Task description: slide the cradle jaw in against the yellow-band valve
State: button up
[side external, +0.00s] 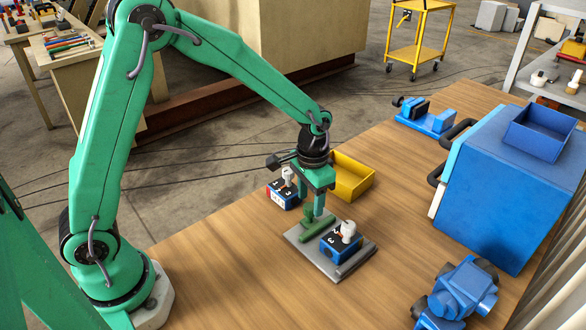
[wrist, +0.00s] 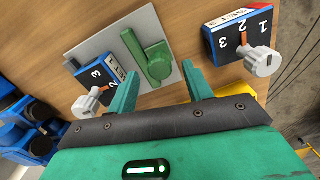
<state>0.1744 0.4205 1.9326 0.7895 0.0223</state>
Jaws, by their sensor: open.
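A grey cradle plate (side external: 300,239) lies on the wooden table, with a raised grey bar (side external: 357,260) at its near right edge. A blue valve (side external: 336,248) with a white knob sits upright on it, beside the bar; I see no yellow band on it. The green cradle jaw (side external: 321,224) lies on the plate on the valve's other side, with a narrow gap seen in the wrist view. My gripper (wrist: 160,70) is open, pointing down; in the wrist view the green jaw (wrist: 148,60) shows between and beyond its fingers. I cannot tell if they touch it.
Another valve (wrist: 238,33) with a red and blue label stands off the plate, close to my gripper. A yellow bin (side external: 352,180) is just behind. A large blue machine (side external: 510,185) and blue fittings (side external: 460,292) occupy the right. The table's front middle is clear.

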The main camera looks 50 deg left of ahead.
jog(key=shift+f, duration=0.65)
jog(key=shift+c, duration=0.4)
grip_shut()
jog(key=shift+d, duration=2.15)
jog(key=shift+o, duration=0.4)
grip_release()
jog(key=shift+r, duration=0.1)
notch_tip(320, 180, up, 8)
